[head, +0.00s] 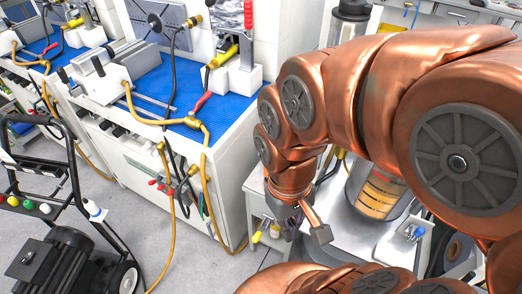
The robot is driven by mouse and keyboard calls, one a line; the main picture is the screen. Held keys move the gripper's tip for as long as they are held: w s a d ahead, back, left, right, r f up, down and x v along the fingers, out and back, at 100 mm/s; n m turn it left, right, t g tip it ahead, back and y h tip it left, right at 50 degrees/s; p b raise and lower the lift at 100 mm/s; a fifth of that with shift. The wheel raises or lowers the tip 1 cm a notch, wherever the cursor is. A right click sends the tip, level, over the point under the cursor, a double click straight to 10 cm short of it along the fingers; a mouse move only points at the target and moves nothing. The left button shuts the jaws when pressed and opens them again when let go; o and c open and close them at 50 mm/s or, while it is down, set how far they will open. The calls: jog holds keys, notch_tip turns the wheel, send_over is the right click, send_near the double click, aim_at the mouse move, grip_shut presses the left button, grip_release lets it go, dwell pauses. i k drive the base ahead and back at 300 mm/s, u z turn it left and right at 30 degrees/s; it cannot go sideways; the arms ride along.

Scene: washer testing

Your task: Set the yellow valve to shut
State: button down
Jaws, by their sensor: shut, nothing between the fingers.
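Several yellow handles show, and I cannot tell which is the task's valve. A yellow lever (224,56) sits at the white and metal fixture on the right part of the blue-topped bench. Small yellow handles (274,230) show low down, beside the silver stand and left of my gripper. My gripper (320,234) is shut and empty, hanging below my copper-coloured arm and apart from the bench. My arm hides much of the right side.
A blue mat (160,82) covers the bench. A red lever (203,102) and yellow hoses (206,165) hang near its front edge. A black pressure-washer cart (60,262) stands at lower left. Grey floor (215,268) between cart and bench is mostly clear.

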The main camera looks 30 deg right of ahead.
aim_at(256, 237)
jog(key=z, duration=0.5)
jog(key=k, duration=1.35)
jog(key=u, duration=0.15)
